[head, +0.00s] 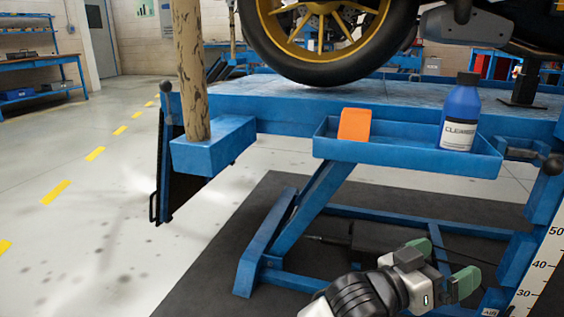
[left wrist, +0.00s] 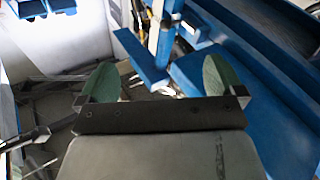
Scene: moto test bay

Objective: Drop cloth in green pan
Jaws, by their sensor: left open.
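My left gripper (head: 456,264) is open, its two green-tipped fingers apart, low at the right of the head view. It is below and in front of the blue tray, and nothing is between its fingers. In the left wrist view the open fingers (left wrist: 150,80) also show empty. An orange piece (head: 354,124), possibly the cloth, stands in the blue tray (head: 400,153), above and left of the gripper. I see no green pan in either view. My right gripper is not in view.
A blue cleaner bottle (head: 460,112) stands at the tray's right end. The blue lift (head: 260,104) carries a motorcycle wheel (head: 325,70). A mottled post (head: 190,75) rises from a blue box (head: 213,147) at left. The floor (head: 80,230) at left is clear.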

